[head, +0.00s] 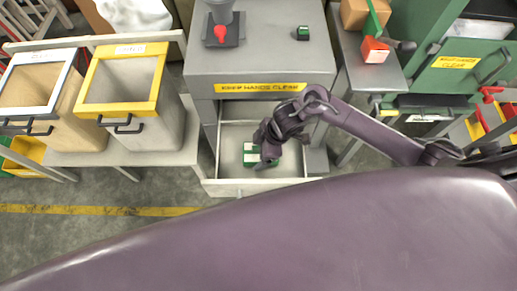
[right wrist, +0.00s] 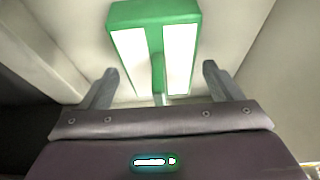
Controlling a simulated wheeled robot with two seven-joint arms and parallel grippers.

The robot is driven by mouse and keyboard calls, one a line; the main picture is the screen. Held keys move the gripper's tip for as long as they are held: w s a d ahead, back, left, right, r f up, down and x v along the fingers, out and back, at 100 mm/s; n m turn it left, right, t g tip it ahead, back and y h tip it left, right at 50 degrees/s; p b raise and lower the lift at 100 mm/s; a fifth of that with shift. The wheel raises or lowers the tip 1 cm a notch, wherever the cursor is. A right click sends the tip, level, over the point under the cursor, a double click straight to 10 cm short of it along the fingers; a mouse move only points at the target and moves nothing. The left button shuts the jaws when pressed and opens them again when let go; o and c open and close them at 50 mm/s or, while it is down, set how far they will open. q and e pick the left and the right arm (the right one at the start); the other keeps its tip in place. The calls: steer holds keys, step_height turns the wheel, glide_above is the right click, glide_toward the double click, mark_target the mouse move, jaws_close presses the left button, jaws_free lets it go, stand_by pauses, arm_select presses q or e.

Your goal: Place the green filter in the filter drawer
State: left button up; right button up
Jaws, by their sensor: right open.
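The green filter (head: 250,156), a green frame with two white panels, lies inside the open filter drawer (head: 228,147) of the grey machine. It also shows in the right wrist view (right wrist: 155,42), on the pale drawer floor. My right gripper (head: 262,165) reaches down into the drawer at the filter's right side. In the right wrist view its two fingers (right wrist: 160,85) are spread apart, with the filter's stem between or just beyond them and clear space on both sides. The arm hides part of the drawer's right side. My left gripper is not in view.
The grey machine (head: 262,62) has a yellow hands-clear label above the drawer. Two bins, one with a white rim (head: 28,57) and one with a yellow rim (head: 92,72), stand on a bench at left. A green cabinet (head: 455,90) stands at right. The floor before the drawer is clear.

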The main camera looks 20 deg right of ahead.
steer(key=p+v, duration=0.1)
steer(key=v, duration=1)
steer(key=shift+r+p, duration=0.2)
steer(key=shift+p, duration=0.1)
